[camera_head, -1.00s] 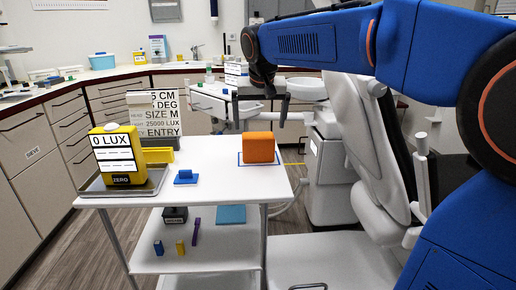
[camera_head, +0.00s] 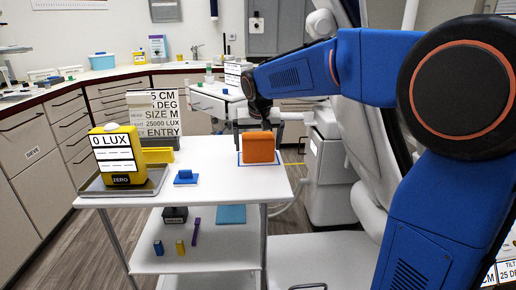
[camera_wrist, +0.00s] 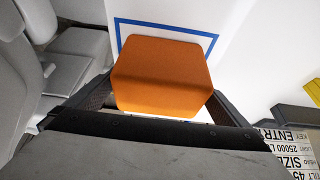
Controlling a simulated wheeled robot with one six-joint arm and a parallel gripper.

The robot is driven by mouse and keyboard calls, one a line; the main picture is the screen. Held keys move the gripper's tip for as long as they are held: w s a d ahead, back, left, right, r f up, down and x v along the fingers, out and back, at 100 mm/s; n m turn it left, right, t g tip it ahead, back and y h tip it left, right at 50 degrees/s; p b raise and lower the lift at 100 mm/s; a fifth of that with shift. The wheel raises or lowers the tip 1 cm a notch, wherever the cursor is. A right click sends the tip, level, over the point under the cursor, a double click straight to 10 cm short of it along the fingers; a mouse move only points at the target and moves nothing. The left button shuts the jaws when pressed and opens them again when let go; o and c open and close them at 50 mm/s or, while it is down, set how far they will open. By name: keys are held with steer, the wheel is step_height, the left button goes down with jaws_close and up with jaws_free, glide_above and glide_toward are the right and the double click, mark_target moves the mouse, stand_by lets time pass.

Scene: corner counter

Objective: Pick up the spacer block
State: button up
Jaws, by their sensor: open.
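The spacer block, an orange block with rounded edges (camera_head: 259,148), stands upright on the white cart top inside a blue outlined square. In the wrist view the block (camera_wrist: 160,75) fills the middle, with the blue outline around its far side. In the wrist view my open gripper (camera_wrist: 163,88) has one dark finger on each side of the block's near part. Whether either finger touches it cannot be told.
A yellow meter reading 0 LUX (camera_head: 118,155) stands on a grey tray (camera_head: 92,186) at the cart's left. A blue piece (camera_head: 186,178), a yellow holder (camera_head: 157,155) and a sign (camera_head: 160,112) are nearby. A dental chair stands right of the cart. The cart's front middle is clear.

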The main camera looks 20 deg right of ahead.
steer(key=shift+w+f, duration=0.2)
steer(key=shift+f, duration=0.4)
steer(key=shift+c, duration=0.3)
steer(key=c, duration=1)
steer(key=shift+r, duration=0.1)
